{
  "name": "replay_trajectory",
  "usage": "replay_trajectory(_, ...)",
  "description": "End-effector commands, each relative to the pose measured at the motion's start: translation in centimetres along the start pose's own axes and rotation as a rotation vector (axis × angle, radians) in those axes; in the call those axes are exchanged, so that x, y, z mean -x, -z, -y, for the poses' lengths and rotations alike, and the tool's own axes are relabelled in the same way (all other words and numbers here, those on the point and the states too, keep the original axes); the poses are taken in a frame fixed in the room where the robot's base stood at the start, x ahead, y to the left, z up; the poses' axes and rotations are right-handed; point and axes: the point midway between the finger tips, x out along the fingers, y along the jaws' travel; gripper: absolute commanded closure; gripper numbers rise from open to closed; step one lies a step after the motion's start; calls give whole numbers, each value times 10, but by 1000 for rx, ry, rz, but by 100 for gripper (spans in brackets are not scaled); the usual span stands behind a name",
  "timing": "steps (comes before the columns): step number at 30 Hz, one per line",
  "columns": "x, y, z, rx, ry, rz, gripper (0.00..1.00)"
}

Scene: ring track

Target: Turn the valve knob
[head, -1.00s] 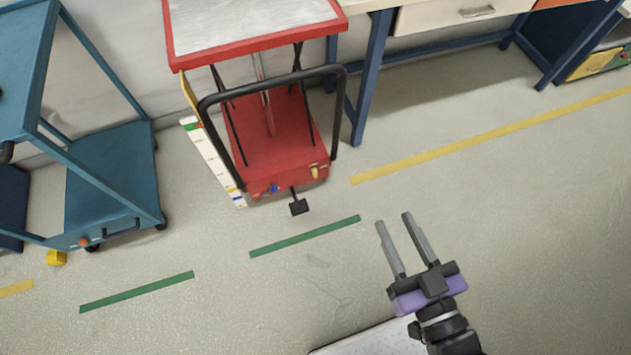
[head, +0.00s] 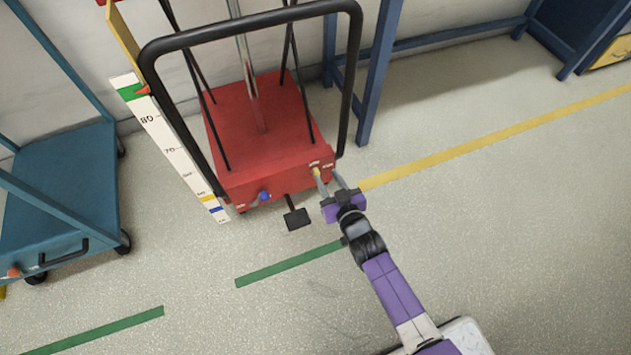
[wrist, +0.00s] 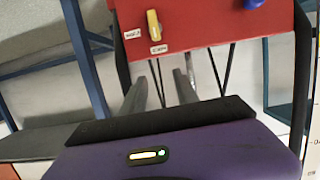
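The valve knob is a small yellow lever (head: 317,172) on the front face of the red lift cart's base (head: 255,150). In the wrist view the yellow knob (wrist: 154,24) stands roughly upright, with a small white label to its left and another below it. My gripper (head: 329,175) is close to the knob, with its fingers pointing toward the red face. In the wrist view my gripper (wrist: 158,78) is open and empty, its two fingers apart. The knob appears beyond the fingertips; I see no clear contact.
A blue knob (head: 264,196) and a black foot pedal (head: 296,218) are on the same cart side. A black handle (head: 352,80) arches over the cart, and a height scale (head: 165,140) stands at its left. A teal trolley (head: 65,180) is left; floor at right is clear.

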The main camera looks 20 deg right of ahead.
Motion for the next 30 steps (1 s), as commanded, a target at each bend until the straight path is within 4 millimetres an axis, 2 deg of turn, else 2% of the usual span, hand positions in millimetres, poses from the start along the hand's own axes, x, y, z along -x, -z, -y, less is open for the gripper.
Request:
replay_trajectory(1,-8,-17,0,3,3,29,64)
replay_trajectory(4,-4,-46,4,-1,10,92,64)
replay_trajectory(7,0,-64,5,-9,11,127,64)
replay_trajectory(11,-9,-64,4,-22,9,123,64)
replay_trajectory(24,-62,-72,5,-20,10,122,64)
replay_trajectory(30,-75,-72,6,-20,10,123,64)
